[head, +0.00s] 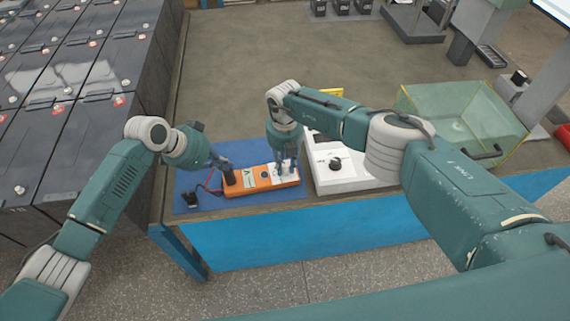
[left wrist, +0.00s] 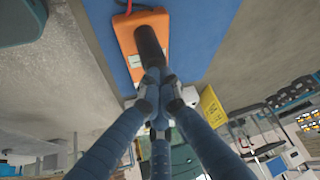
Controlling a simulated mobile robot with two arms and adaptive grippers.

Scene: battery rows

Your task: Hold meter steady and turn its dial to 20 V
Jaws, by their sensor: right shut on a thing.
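The orange meter (head: 262,179) lies on a blue mat (head: 215,203); its orange end also shows in the left wrist view (left wrist: 124,38). A black upright cylinder, apparently its dial knob (head: 229,176), stands at its left end. My left gripper (head: 222,162) is at the top of this knob. In the left wrist view its fingers come close together at the knob's near end (left wrist: 150,42); whether they grip it is unclear. My right gripper (head: 286,168) points down at the meter's right, pale end and is shut on the meter. Its fingertips are partly hidden.
A white box with a black knob (head: 350,184) stands right of the meter. A red lead and a black clip (head: 190,199) lie at the left on the mat. A clear greenish bin (head: 455,110) is further right. Large dark batteries (head: 60,80) fill the left.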

